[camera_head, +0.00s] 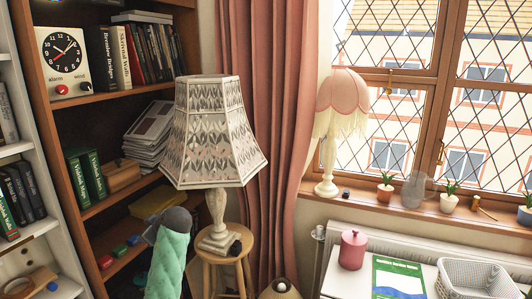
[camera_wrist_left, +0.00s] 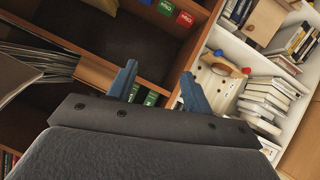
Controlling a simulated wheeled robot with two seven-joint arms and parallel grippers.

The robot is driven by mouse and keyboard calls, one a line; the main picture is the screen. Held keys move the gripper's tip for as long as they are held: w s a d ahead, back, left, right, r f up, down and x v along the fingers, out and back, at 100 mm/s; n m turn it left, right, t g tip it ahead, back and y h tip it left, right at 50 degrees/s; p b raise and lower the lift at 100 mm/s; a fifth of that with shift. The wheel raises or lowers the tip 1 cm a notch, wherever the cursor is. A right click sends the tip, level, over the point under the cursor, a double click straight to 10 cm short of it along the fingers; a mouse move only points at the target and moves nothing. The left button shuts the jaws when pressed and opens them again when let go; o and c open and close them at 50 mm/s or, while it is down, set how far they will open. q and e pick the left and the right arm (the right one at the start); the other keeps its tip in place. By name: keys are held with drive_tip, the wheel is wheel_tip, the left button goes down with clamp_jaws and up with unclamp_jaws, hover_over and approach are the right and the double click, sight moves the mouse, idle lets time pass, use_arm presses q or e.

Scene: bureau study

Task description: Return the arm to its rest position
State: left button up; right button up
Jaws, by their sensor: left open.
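My left arm, in a teal sleeve, rises from the bottom of the head view, in front of the bookcase and left of the lamp stool. Its dark grey wrist end is at the top, and the fingers are hard to make out there. In the left wrist view my left gripper (camera_wrist_left: 158,88) shows two blue fingers spread apart. Nothing is between them; green books and a wooden shelf edge show beyond. My right gripper is in neither view.
A patterned lamp (camera_head: 213,135) stands on a round wooden stool (camera_head: 225,255), close right of my left arm. The wooden bookcase (camera_head: 90,100) is behind and left. A white desk (camera_head: 345,283) at bottom right carries a pink canister (camera_head: 353,250) and a grey basket (camera_head: 475,280).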

use_arm(q)
drive_tip(key=s+d+f+m+h, duration=0.2)
drive_tip(key=s+d+f+m, duration=0.25)
drive_tip(key=s+f, duration=0.6)
drive_tip(key=s+d+f+m+h, duration=0.3)
drive_tip(key=s+f+m, duration=0.2)
drive_tip(key=s+f, duration=0.6)
drive_tip(key=s+d+f+m+g+h, duration=0.15)
drive_tip(key=s+d+m, duration=0.3)
drive_tip(key=s, duration=0.85)
drive_tip(key=s+d+f+m+g+h, duration=0.1)
drive_tip(key=s+d+f+m+h, duration=0.3)
drive_tip(key=s, duration=1)
drive_tip(key=s+d+f+g, duration=0.1)
drive_tip(key=s+d+f, duration=0.1)
drive_tip(key=f, duration=1.6)
drive_tip(key=s+d+f+n+g, duration=0.1)
drive_tip(key=s+d+f, duration=0.1)
drive_tip(key=f, duration=1.7)
drive_tip(key=shift+s+d+f, duration=0.15)
drive_tip(key=shift+s+f, duration=0.05)
drive_tip(key=shift+s, duration=0.35)
drive_tip(key=shift+g, duration=0.25)
